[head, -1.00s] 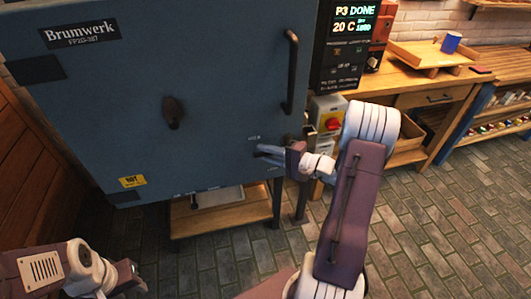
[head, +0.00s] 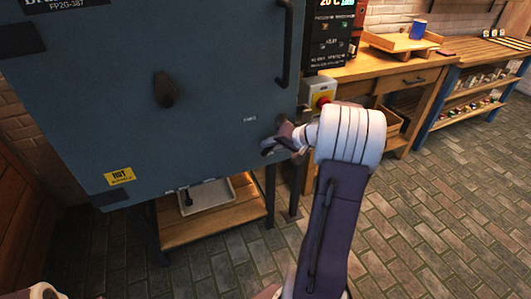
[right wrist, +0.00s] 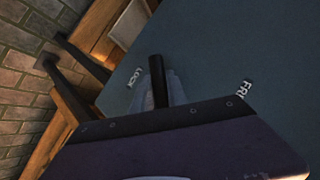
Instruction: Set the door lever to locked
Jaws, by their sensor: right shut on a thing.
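The kiln door (head: 215,75) is a large blue-grey panel in the head view and is shut. My right gripper (head: 270,146) is at the door's lower right and is shut on the dark door lever. In the right wrist view the black lever (right wrist: 157,74) stands out between the pale fingers (right wrist: 174,88). A LOCK label (right wrist: 134,75) is just left of the lever and a FREE label (right wrist: 244,88) is farther right. The lever lies between the labels, nearer LOCK. In the head view the gripper hides most of the lever. My left gripper is out of view.
A vertical door handle (head: 285,45) and a dark knob (head: 163,90) stick out of the door. A red and yellow switch box (head: 319,92) is close to my right arm. A wooden workbench (head: 395,68) stands at the right. The brick floor (head: 430,200) is clear.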

